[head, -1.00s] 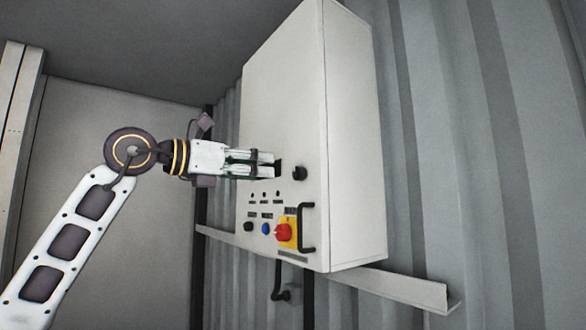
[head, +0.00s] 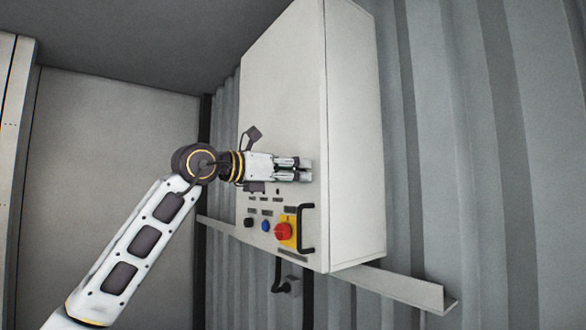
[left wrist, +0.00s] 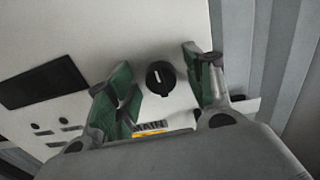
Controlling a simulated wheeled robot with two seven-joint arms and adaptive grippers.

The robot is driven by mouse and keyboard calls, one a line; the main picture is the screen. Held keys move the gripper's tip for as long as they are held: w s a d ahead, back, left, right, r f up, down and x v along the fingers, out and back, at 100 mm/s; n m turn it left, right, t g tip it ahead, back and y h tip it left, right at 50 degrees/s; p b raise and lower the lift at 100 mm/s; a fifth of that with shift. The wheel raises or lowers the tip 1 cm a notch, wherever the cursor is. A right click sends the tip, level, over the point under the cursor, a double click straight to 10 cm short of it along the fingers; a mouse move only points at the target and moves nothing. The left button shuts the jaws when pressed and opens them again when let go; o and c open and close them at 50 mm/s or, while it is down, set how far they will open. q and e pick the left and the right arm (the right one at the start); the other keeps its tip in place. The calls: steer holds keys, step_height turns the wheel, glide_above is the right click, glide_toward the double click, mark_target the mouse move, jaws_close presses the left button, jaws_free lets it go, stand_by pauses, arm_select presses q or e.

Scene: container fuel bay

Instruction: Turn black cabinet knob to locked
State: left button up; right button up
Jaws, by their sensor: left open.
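The black cabinet knob (left wrist: 160,78) shows in the left wrist view as a round knob with a white mark, which looks near upright in that picture. It sits on the front of the light grey cabinet (head: 285,75). My left gripper (head: 308,170) is open in front of the cabinet face, and in the head view it hides the knob. In the left wrist view its green-padded fingers (left wrist: 163,85) stand one on each side of the knob, with gaps between. I cannot tell how far the fingertips are from the panel. My right gripper is not in view.
Below the gripper are a red rotary switch on a yellow plate (head: 285,231), a blue button (head: 265,225) and a black button (head: 248,222). A black handle (head: 307,230) juts out at the cabinet's front edge. A dark display (left wrist: 45,84) lies left of the knob.

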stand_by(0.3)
arm_select(q)
steer(key=c, duration=1)
steer(key=shift+n, duration=0.4)
steer(key=shift+w+a+n+g+b, duration=0.1)
steer(key=shift+n+g+b, duration=0.15)
steer(key=shift+n+b, duration=2.8)
steer(key=shift+w+a+n+g+b, duration=0.2)
steer(key=shift+n+b, duration=0.55)
steer(key=shift+n, duration=4.5)
steer(key=shift+s+d, duration=0.1)
steer(key=shift+d, duration=0.05)
